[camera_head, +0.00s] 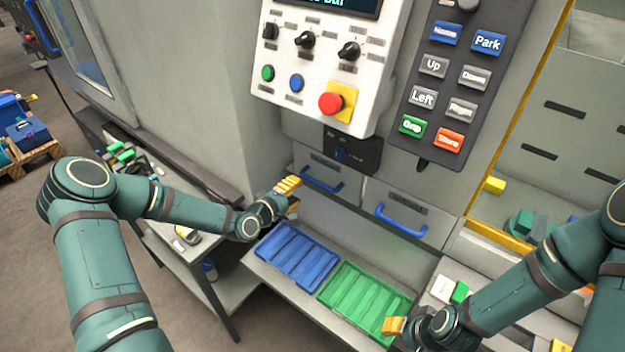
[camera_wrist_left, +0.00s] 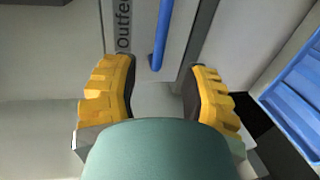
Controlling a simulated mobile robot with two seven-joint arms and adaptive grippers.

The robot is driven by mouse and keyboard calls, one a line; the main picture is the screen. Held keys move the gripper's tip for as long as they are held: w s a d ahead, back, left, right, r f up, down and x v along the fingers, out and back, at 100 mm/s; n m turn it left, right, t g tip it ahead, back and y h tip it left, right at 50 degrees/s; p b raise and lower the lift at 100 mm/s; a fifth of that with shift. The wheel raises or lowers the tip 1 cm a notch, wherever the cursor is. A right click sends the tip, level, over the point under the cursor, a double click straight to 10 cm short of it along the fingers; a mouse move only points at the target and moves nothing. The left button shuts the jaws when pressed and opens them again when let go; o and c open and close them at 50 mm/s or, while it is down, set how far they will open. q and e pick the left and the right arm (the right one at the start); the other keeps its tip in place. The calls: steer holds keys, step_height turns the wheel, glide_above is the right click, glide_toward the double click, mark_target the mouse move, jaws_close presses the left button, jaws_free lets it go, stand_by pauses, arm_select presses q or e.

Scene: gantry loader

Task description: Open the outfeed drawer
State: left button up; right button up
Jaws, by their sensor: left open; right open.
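The outfeed drawer, its "Outfee…" label partly cut off, shows in the left wrist view (camera_wrist_left: 140,42) with a vertical-looking blue handle (camera_wrist_left: 161,35). In the head view it appears to be the left of two grey drawer fronts (camera_head: 327,166) below the control panel, with a blue bar handle (camera_head: 321,183). The drawer front looks flush with the machine. My left gripper (camera_head: 290,197) is open and empty, just left of the handle; in its wrist view the handle lies ahead between the yellow fingers (camera_wrist_left: 162,88), apart from both. My right gripper (camera_head: 394,326) is open near the green tray.
A second drawer (camera_head: 396,206) with a blue handle (camera_head: 400,222) sits to the right. A blue tray (camera_head: 297,257) and a green tray (camera_head: 365,303) lie on the shelf below. The control panel (camera_head: 330,60) and button pad (camera_head: 455,85) overhang above. A cart (camera_head: 215,282) stands left.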

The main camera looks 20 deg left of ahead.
mark_target(311, 181)
arm_select(q)
steer(key=x, duration=0.8)
steer(key=shift+w+d, duration=0.1)
steer(key=shift+w, duration=0.15)
steer(key=shift+c, duration=0.4)
jaws_close()
